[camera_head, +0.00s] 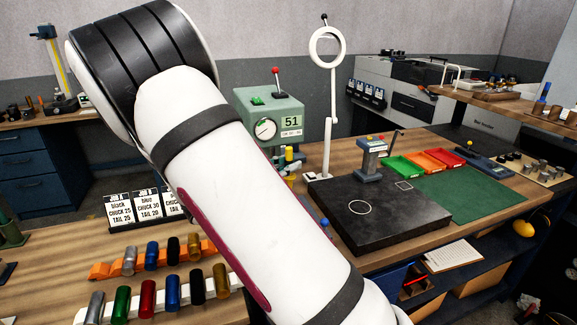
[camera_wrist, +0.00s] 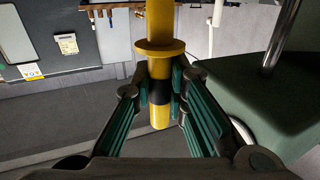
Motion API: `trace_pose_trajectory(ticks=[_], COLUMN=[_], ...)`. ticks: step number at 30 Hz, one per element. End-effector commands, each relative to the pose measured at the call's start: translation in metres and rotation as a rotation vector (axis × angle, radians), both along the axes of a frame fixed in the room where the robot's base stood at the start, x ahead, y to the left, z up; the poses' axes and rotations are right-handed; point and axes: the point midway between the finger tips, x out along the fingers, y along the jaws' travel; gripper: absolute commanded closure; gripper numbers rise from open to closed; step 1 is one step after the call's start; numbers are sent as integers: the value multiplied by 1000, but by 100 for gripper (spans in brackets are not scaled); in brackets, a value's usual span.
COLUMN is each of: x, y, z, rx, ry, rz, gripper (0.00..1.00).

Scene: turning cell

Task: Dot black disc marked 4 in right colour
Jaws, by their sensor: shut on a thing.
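My gripper (camera_wrist: 161,88) is shut on a yellow rod-like tool (camera_wrist: 160,25) in the wrist view. The tool has a wide yellow collar above the fingers and a black band between them; its yellow end shows below. No disc marked 4 can be made out in either view. Three job cards (camera_head: 147,205) stand on the left bench; one reads black, another blue.
Coloured cylinders lie on an orange rack (camera_head: 100,270) at the left bench. A black plate (camera_head: 395,222), green, orange and red trays (camera_head: 437,160) and a green mat (camera_head: 475,195) are on the right bench. In the wrist view, a dark green machine body (camera_wrist: 255,95) is close at right.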

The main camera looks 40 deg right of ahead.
Motion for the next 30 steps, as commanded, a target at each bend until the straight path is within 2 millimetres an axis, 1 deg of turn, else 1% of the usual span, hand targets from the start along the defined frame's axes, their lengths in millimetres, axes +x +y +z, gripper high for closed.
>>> trace_pose_trajectory(ticks=[30], x=[0], y=[0], z=[-10], rx=[0], ry=[1], rz=[0], gripper=[100])
